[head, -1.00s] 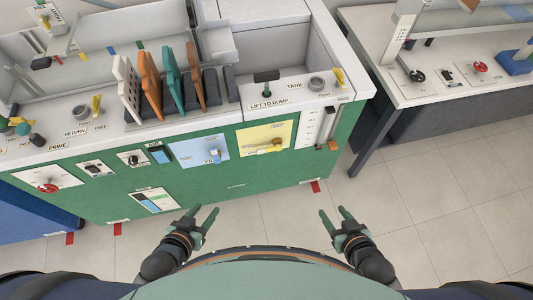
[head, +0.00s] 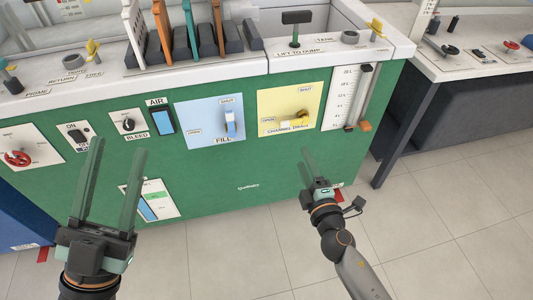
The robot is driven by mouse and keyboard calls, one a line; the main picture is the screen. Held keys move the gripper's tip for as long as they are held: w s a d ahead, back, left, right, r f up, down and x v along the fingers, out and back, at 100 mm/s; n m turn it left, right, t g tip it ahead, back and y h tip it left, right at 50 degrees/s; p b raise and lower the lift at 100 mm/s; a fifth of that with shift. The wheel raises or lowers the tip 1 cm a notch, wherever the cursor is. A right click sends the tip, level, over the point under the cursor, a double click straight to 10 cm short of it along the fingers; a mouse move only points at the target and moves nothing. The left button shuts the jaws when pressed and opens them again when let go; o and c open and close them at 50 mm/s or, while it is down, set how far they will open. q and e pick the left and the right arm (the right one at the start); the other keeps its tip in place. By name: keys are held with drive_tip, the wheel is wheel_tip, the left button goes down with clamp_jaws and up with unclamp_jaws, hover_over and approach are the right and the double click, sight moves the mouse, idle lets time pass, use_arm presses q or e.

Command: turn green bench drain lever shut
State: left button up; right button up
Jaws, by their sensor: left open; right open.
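The green bench (head: 240,170) fills the middle of the head view. On its front is a yellow panel (head: 272,103) marked CHANNEL DRAIN, with OPEN at its left and SHUT at its top. Its yellow lever (head: 291,122) lies roughly sideways, with its handle toward the left, the OPEN side. My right gripper (head: 313,166) is open and empty, below the yellow panel and apart from the lever. My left gripper (head: 115,150) is open and empty, in front of the bench's left part, far from the lever.
Left of the yellow panel is a blue FILL panel (head: 207,128) with its own lever. A scale with an orange slider (head: 365,126) is close on the right. Another bench (head: 470,68) stands at the right. Floor in front is clear.

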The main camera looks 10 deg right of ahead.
sight(284, 126)
drive_tip(key=shift+n+y, duration=0.3)
drive_tip(key=shift+n, duration=0.4)
drive_tip(key=w, duration=0.4)
drive_tip(key=w+a, duration=0.1)
drive_tip(key=w, duration=0.3)
drive_tip(key=w+a, duration=0.1)
drive_tip(key=w, duration=0.4)
drive_tip(key=shift+f+b, duration=0.2)
drive_tip(key=shift+b, duration=0.15)
use_arm(q)
drive_tip(key=shift+s+a+r+m+h, duration=0.15)
drive_tip(key=shift+s+m+h, duration=0.25)
drive_tip(key=shift+s, duration=0.2)
drive_tip(key=shift+s+a+r+m+h, duration=0.15)
drive_tip(key=shift+s+m+h, duration=0.2)
drive_tip(key=shift+s, duration=0.2)
use_arm(e)
clamp_jaws()
